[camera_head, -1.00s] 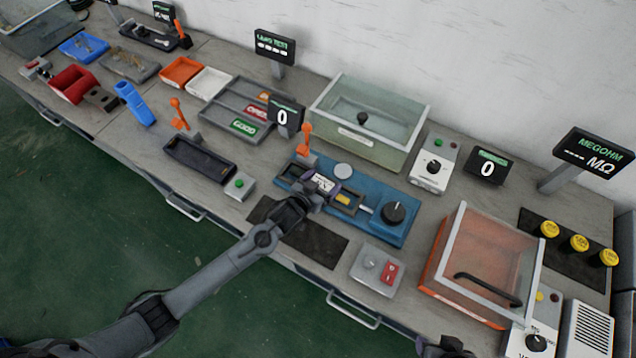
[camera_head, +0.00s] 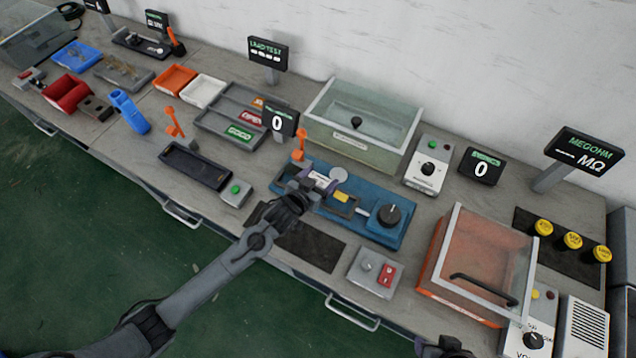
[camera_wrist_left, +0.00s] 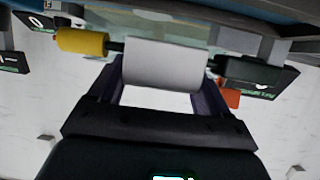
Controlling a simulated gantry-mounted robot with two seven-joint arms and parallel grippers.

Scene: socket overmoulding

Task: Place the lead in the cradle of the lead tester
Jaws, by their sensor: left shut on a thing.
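My left gripper (camera_head: 316,180) is shut on the lead and is over the blue fixture (camera_head: 385,235). In the left wrist view the lead (camera_wrist_left: 163,64) is a pale cylinder between the fingers, with a yellow end (camera_wrist_left: 82,41) on a dark stem and a dark part at the other side. In the head view the gripper partly hides the lead; its yellow end (camera_head: 341,196) shows. The lead test display (camera_head: 267,52) stands on a post at the back. A long dark tray (camera_head: 195,166) with an orange lever is left of the gripper; I cannot tell which cradle is the lead tester's.
A grey sorting tray (camera_head: 215,120) and a glass-sided box (camera_head: 360,125) stand behind. An orange clear-lidded box (camera_head: 480,265) is at the right. A red-button box (camera_head: 376,271) and a dark mat (camera_head: 310,250) are in front. A green-button box (camera_head: 236,192) is beside the dark tray.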

